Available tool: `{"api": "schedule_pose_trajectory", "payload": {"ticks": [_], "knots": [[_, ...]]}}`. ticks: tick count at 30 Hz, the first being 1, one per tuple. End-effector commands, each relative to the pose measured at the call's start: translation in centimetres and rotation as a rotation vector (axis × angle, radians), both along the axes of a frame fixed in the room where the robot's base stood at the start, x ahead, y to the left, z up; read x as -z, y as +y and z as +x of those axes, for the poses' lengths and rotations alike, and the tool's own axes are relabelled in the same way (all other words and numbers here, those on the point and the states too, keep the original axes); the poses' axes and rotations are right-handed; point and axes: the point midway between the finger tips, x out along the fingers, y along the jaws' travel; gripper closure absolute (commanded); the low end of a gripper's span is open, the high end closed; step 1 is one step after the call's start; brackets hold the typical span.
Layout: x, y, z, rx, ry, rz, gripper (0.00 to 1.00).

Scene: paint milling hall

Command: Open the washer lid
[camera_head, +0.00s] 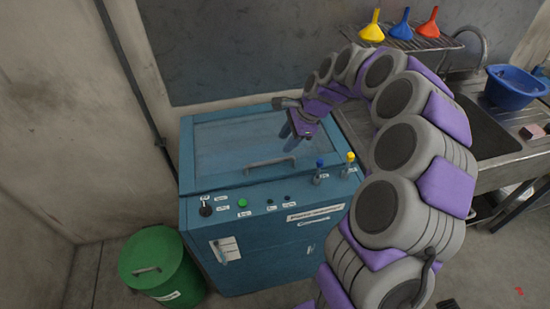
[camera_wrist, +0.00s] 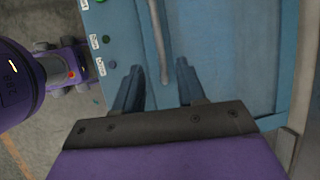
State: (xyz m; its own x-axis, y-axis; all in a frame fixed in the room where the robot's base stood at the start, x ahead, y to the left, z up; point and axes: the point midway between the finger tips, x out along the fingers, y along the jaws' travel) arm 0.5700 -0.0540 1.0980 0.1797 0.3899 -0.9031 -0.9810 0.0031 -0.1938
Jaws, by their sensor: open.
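The blue washer (camera_head: 270,240) stands against the back wall in the head view. Its lid (camera_head: 225,150) is down and has a window and a grey bar handle (camera_head: 270,164) near its front edge. My gripper (camera_head: 293,143) is over the right part of the lid, behind and to the right of the handle. The handle (camera_wrist: 158,40) shows there beyond the fingertips, running up the picture. I cannot tell how far the fingers are above the lid.
The washer's front panel carries a green button (camera_head: 242,203) and blue and yellow valves (camera_head: 349,160). A green lidded bin (camera_head: 158,265) stands at the left. A sink (camera_head: 485,130) with a blue basin (camera_head: 515,88) is at the right. Funnels (camera_head: 404,24) stand on a rack behind.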

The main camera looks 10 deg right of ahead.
Motion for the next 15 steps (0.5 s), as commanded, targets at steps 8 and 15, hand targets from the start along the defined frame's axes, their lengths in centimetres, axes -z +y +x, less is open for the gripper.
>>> {"api": "schedule_pose_trajectory", "payload": {"ticks": [8,15], "knots": [[5.2,1.8,0.9,-0.005,0.002,0.005,0.6],[8.2,2.4,1.4,-0.004,0.004,0.012,0.6]]}}
